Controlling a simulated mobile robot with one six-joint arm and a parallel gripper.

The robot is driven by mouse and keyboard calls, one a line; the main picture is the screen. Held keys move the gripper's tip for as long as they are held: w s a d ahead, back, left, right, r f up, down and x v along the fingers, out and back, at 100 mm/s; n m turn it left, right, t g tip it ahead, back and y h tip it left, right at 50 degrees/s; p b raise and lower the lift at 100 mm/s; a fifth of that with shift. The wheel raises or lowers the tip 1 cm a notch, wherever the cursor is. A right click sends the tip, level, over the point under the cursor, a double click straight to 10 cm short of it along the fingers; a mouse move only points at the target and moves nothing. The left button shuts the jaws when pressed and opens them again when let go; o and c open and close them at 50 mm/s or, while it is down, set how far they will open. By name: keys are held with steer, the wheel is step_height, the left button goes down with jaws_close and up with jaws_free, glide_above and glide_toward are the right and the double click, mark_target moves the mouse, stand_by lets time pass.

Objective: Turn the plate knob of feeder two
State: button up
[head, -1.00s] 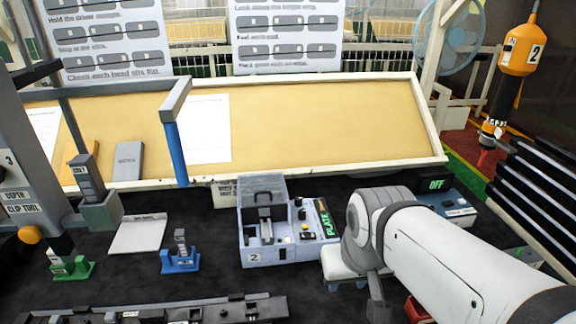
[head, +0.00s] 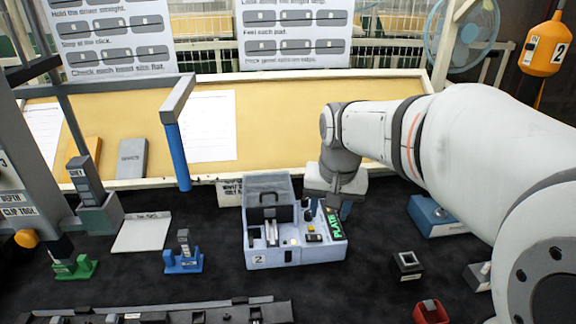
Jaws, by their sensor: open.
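Feeder two (head: 285,258) is a pale blue-grey box with a "2" label on its front, standing on the dark bench mat. A green lit PLATE display (head: 335,223) is on its right side. Small black knobs (head: 307,214) sit on its top panel beside the display; which one is the plate knob I cannot tell for sure. My gripper (head: 338,208) is open, pointing down just behind and right of these knobs. Its fingers are partly hidden by my wrist, and whether they touch anything is not clear.
Another blue unit (head: 432,216) stands to the right, partly behind my arm. Blue (head: 183,262) and green (head: 75,267) fixtures stand at left.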

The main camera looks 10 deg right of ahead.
steer(key=w+f+m+g, duration=0.1)
steer(key=w+f+m, duration=0.15)
steer(key=w, duration=0.95)
steer(key=m+g, duration=0.1)
steer(key=m, duration=0.2)
glide_above(305, 198)
steer(key=f, duration=0.7)
steer(key=shift+s+f, duration=0.1)
steer(key=shift+s, duration=0.15)
steer(key=shift+w+f+m, duration=0.15)
steer(key=shift+f+m, duration=0.1)
steer(key=shift+f, duration=0.35)
step_height(305, 198, down, 7)
steer(key=shift+r+p, duration=0.1)
steer(key=shift+p, duration=0.55)
steer(key=shift+c, duration=0.4)
steer(key=c, duration=0.9)
